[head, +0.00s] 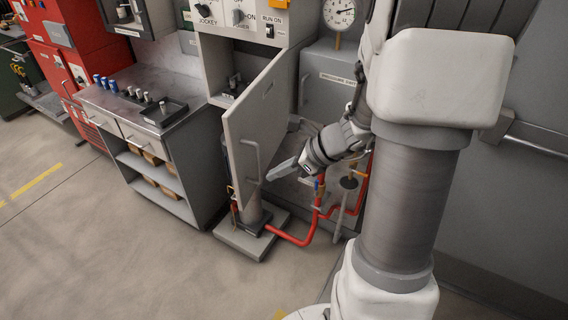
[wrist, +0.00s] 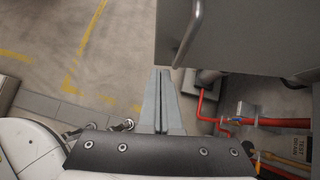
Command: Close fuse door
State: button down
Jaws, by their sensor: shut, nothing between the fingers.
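The fuse door (head: 262,118) is a grey panel with a bar handle (head: 251,160), hinged on the control cabinet (head: 222,50). It stands open, swung outward, with the compartment behind it partly visible. My gripper (head: 272,177) is to the right of the door's lower part, with its fingers pointing toward the handle. In the wrist view the shut fingers (wrist: 161,74) are together and empty. The door (wrist: 240,35) fills the upper right there, with its handle (wrist: 189,32) just ahead and right of the fingertips. I cannot tell whether they touch.
Red pipes (head: 298,237) with valves run below and right of my gripper. A grey workbench (head: 146,125) with small blue and white parts stands left of the door. A pressure gauge (head: 339,14) is above a grey box at the back. Open floor (head: 80,230) lies front left.

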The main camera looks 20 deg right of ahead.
aim_at(240, 179)
jog(key=shift+w+a+f, duration=0.5)
jog(key=shift+w+a, duration=0.3)
jog(key=shift+a, duration=0.05)
jog(key=shift+w+a+f, duration=0.45)
jog(key=shift+w+a, duration=0.3)
jog(key=shift+a, duration=0.1)
jog(key=shift+w+a+f, duration=0.5)
jog(key=shift+w+a, duration=0.3)
jog(key=shift+a, duration=0.05)
